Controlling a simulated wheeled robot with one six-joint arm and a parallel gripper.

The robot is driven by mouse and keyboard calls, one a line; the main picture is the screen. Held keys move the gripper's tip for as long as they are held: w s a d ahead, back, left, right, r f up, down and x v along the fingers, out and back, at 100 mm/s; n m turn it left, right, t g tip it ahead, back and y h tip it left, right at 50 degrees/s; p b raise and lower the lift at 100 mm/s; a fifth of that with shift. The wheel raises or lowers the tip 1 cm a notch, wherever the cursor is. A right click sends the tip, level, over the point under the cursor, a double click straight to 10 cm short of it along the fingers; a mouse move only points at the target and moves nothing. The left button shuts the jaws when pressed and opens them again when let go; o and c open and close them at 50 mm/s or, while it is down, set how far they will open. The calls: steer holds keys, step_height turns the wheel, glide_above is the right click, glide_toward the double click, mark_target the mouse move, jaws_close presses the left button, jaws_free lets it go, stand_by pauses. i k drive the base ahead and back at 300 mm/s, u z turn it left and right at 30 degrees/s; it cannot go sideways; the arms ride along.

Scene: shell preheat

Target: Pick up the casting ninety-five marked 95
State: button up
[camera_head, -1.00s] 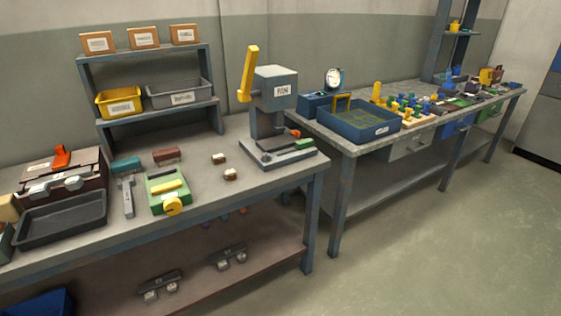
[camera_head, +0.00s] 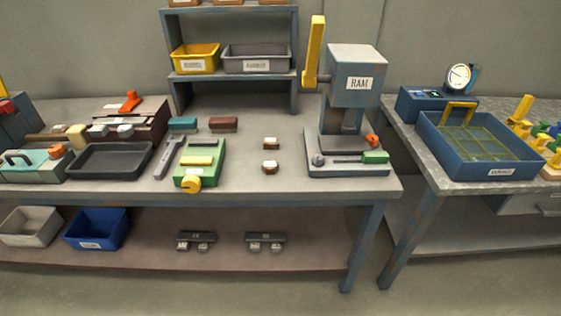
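I cannot read a 95 on any part, so I cannot tell which is the casting. Two small brown pieces with white tops, a rear one (camera_head: 270,143) and a front one (camera_head: 270,167), sit on the left bench, left of the press. On its lower shelf lie two dark grey parts, a left one (camera_head: 196,237) and a right one (camera_head: 266,238), with small pale tags or blocks at their fronts. Their marks are too small to read. My gripper is not in view.
The RAM press (camera_head: 355,85) stands on the left bench (camera_head: 235,190). A green fixture (camera_head: 205,155), wrench (camera_head: 170,157) and black tray (camera_head: 110,160) lie left. A blue basket (camera_head: 480,160) is on the right bench. Open floor shows in front.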

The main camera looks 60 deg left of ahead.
mark_target(270, 166)
steer(key=u, duration=0.3)
steer(key=i, duration=0.6)
steer(key=u, duration=1.2)
steer(key=i, duration=0.65)
steer(key=u, duration=0.7)
